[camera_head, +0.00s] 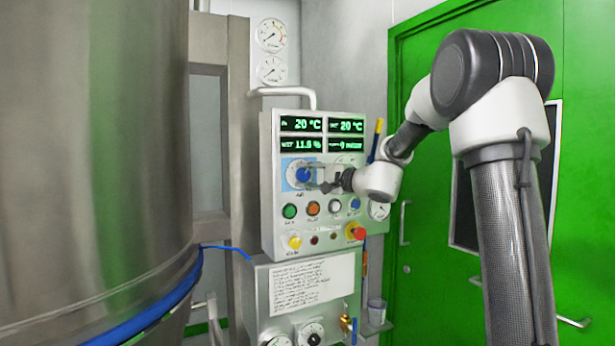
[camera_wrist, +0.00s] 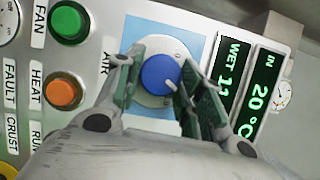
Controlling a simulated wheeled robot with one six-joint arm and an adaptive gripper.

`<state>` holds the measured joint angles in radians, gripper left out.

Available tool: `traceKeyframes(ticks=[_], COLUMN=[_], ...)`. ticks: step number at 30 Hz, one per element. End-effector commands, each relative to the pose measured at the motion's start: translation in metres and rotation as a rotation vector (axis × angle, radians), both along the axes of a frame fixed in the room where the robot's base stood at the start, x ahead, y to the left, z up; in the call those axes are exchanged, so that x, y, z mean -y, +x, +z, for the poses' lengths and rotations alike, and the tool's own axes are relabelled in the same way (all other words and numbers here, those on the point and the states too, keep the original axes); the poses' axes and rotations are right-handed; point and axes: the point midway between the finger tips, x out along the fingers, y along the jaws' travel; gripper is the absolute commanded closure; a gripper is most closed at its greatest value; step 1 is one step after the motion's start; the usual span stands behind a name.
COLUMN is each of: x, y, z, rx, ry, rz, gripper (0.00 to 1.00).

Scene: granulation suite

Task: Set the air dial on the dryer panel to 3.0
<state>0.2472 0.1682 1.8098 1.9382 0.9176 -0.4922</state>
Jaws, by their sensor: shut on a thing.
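The dryer panel (camera_head: 267,170) is a pale grey box with green displays, in the middle of the head view. The air dial (camera_head: 303,175) is a round blue knob on a light blue square at the panel's left. It also shows in the wrist view (camera_wrist: 160,75), with a white pointer mark toward the lower right and "AIR" printed beside it. My gripper (camera_head: 322,182) reaches in from the right. In the wrist view my gripper (camera_wrist: 158,82) has one finger on each side of the blue knob, shut on it. The dial's scale numbers are not readable.
Green (camera_head: 289,211), orange (camera_head: 313,208), white and blue buttons sit below the dial. A red knob (camera_head: 355,231) and a yellow button (camera_head: 295,242) are lower. A large steel vessel (camera_head: 90,150) stands left, a green door (camera_head: 430,200) right.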

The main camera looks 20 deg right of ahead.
Motion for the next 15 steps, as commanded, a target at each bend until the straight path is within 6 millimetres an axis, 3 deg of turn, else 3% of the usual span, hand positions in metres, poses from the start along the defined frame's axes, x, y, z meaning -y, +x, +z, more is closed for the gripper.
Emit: traceKeyframes(ticks=[15], x=[-0.0012], y=[-0.0007], z=[-0.0043], rx=[-0.082], ry=[0.401], rz=[0.001], gripper=[0.86])
